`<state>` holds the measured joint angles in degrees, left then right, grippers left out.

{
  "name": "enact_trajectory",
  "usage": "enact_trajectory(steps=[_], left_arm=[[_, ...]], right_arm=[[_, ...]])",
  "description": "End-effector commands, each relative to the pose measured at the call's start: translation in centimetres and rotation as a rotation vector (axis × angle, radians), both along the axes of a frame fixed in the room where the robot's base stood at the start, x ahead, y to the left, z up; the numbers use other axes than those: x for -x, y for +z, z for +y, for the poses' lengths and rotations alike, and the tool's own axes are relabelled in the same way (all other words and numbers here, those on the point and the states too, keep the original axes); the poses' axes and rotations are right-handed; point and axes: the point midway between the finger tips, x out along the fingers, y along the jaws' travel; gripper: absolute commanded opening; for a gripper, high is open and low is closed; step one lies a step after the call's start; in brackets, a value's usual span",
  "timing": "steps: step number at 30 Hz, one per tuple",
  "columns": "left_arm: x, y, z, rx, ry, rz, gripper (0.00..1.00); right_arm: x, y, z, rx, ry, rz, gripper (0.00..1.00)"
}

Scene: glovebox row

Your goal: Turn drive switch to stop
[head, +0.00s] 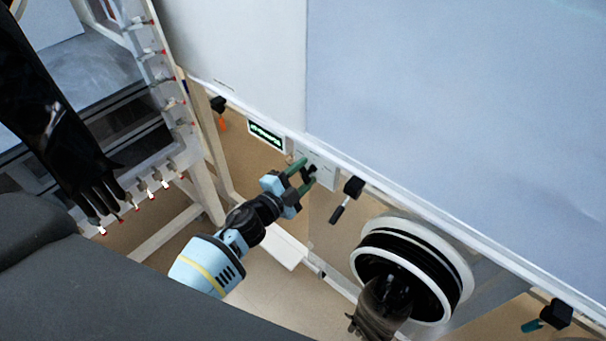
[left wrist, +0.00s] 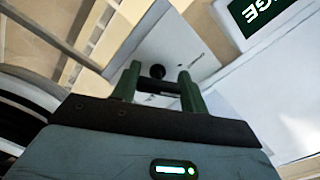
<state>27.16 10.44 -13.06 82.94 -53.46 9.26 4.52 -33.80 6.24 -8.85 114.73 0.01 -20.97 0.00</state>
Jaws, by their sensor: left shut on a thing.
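The drive switch is a small black knob (head: 309,172) on a pale square plate (head: 325,177) at the lower edge of the glovebox front. In the left wrist view the plate (left wrist: 178,50) shows tilted, with the black knob (left wrist: 157,71) near its lower part. My left gripper (head: 306,174) reaches up from the lower left, its green fingers on either side of the knob. In the left wrist view the gripper (left wrist: 158,88) is shut on the dark switch handle between its fingertips. The handle's exact angle is partly hidden by the fingers. My right gripper is not in view.
A black-handled lever (head: 346,199) hangs close on the right. A round glove port (head: 414,268) with a dark glove is at lower right. Another black glove (head: 50,130) hangs at left.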

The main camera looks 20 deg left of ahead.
Motion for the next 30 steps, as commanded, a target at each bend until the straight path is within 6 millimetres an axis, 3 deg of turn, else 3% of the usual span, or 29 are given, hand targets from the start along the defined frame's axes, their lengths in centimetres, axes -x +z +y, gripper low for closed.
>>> enact_trajectory(steps=[6, 7, 12, 22, 30], left_arm=[[0.0, 0.0, 0.0, 0.0, 0.001, 0.0, 0.21], [0.0, 0.0, 0.0, 0.0, 0.001, 0.0, 0.45], [0.0, 0.0, 0.0, 0.0, 0.001, 0.0, 0.65], [0.3, -0.1, 0.2, 0.0, 0.0, 0.002, 0.65], [3.8, -0.2, 1.4, -0.001, 0.001, 0.003, 0.65]], right_arm=[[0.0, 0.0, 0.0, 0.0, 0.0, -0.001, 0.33], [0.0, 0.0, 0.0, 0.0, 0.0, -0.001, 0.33], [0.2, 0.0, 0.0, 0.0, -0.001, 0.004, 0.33], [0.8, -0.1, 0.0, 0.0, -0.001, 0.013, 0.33], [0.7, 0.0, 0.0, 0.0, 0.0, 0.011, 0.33]])
